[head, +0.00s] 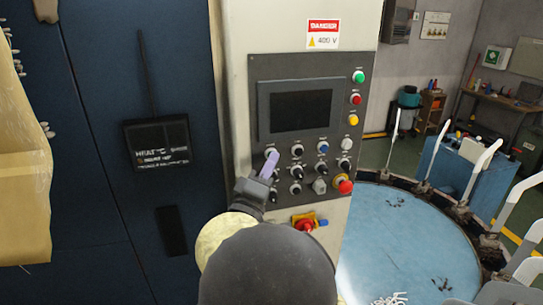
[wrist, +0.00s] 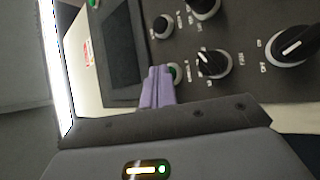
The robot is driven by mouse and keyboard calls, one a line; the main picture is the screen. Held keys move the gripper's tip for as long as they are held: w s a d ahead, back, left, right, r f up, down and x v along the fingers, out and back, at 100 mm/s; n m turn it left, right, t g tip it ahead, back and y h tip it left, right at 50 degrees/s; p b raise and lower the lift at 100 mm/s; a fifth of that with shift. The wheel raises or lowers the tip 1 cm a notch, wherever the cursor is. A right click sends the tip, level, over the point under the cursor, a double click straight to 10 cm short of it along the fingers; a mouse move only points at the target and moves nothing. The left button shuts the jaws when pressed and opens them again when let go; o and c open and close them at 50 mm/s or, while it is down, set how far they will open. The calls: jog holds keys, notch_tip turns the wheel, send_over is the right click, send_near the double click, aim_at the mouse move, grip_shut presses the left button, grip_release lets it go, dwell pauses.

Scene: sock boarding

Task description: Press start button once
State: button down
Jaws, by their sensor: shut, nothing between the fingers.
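The control panel (head: 262,100) stands upright on a pale machine column, with a dark screen and rows of buttons and knobs. My gripper (head: 270,162) is at the panel's lower left, its purple fingers shut with nothing between them. In the head view the fingers and wrist hide that spot.
Black knobs (head: 297,172) sit just right of my fingers. A red mushroom button (head: 345,186) is at the lower right, and a red-and-yellow switch (head: 305,225) is below the panel. A green lamp (head: 359,76) is at the upper right. A round blue table (head: 400,245) with upright pale boards lies right.

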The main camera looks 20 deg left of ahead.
jog(key=shift+s, duration=0.1)
jog(key=shift+s+d, duration=0.45)
jog(key=shift+s, duration=0.15)
jog(key=s+d, duration=0.1)
jog(key=s, duration=0.2)
jog(key=s+d, duration=0.1)
jog(key=shift+s+d, duration=0.15)
jog(key=shift+d, duration=0.15)
dwell(0.4)
dwell(0.5)
